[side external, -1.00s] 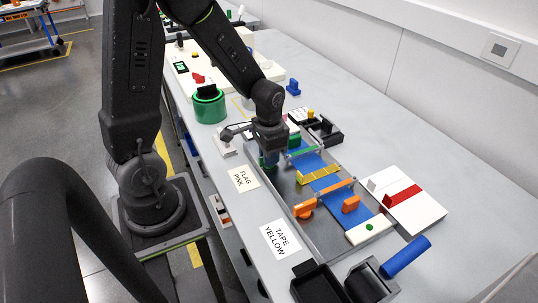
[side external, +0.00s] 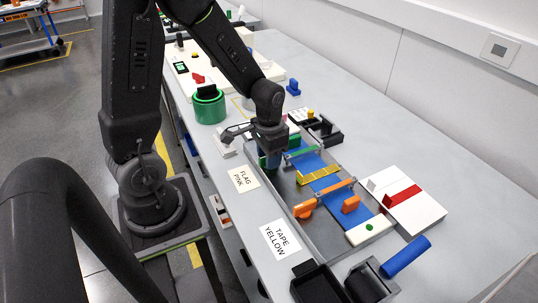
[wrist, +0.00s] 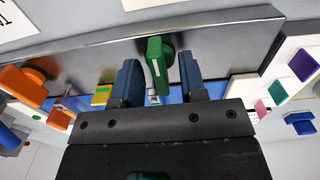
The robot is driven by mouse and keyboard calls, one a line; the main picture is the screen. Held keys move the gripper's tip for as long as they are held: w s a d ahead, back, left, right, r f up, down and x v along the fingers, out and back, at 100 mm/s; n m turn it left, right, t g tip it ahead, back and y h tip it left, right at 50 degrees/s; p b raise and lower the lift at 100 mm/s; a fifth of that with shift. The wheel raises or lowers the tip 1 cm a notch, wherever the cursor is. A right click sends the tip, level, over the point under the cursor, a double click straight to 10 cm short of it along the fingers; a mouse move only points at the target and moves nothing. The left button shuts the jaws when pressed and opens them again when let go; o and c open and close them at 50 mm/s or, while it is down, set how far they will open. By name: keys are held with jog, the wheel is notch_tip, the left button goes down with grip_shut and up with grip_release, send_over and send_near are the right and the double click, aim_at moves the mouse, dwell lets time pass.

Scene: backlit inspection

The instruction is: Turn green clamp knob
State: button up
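The green clamp knob (wrist: 157,62) shows in the wrist view as an upright green handle with a white stripe, on the wall of a grey metal tray. My gripper (wrist: 160,75) is open, with one blue finger on each side of the knob. Gaps show between the knob and both fingers. In the side view my gripper (side external: 269,160) is low at the tray's far left end, and the knob is mostly hidden by it there.
The tray holds a blue strip (side external: 334,186) with a yellow bracket (side external: 319,175). An orange knob (side external: 305,208) is on the tray's near side. A green cylinder (side external: 209,109) stands behind, left.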

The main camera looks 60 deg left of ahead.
jog(key=shift+r, duration=0.1)
notch_tip(320, 180, up, 14)
jog(key=shift+f, duration=0.2)
dwell(0.3)
jog(key=s+d+r+t, duration=0.5)
jog(key=s+d, duration=0.3)
jog(key=shift+s+d+r+t, duration=0.2)
jog(key=shift+s+r+t, duration=0.1)
jog(key=shift+s, duration=0.1)
dwell(0.8)
